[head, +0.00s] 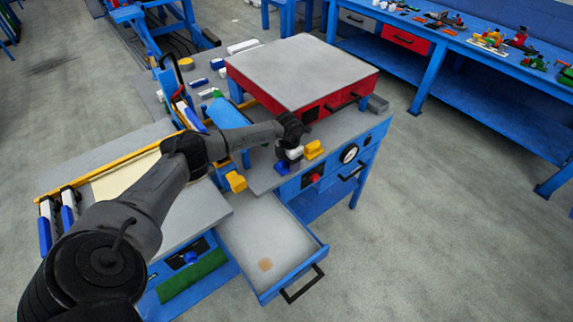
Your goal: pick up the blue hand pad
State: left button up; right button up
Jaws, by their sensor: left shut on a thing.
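The blue hand pad (282,168) is small in the head view, at the front edge of the grey worktop beside a yellow block (314,149). My left gripper (289,156) is directly over it, pointing down, and is shut on it. A white piece (294,153) shows at the fingers; I cannot tell whether it belongs to the pad. The fingers and wrist hide much of the pad, and whether it touches the worktop cannot be told. My right gripper is out of view.
A red box with a grey top (300,72) stands behind the gripper. An open drawer (318,250) juts out below. Another yellow block (236,181) is left of the gripper. A wooden-edged frame (108,172) lies at left. Open floor is at right.

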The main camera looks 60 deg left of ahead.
pick_arm(q)
jog(key=c, duration=0.3)
jog(key=shift+r, duration=0.6)
jog(key=r, duration=0.3)
jog(key=shift+w+d+r, duration=0.1)
jog(key=shift+d+r, duration=0.05)
jog(key=shift+d, duration=0.1)
jog(key=d+r, duration=0.2)
jog(key=d, duration=0.1)
jog(key=w+d+r+p, duration=0.1)
jog(key=d+r, duration=0.1)
jog(key=d, duration=0.2)
jog(key=w+d+r, duration=0.1)
jog(key=d+r, duration=0.1)
jog(key=d, duration=0.2)
jog(key=shift+r, duration=0.25)
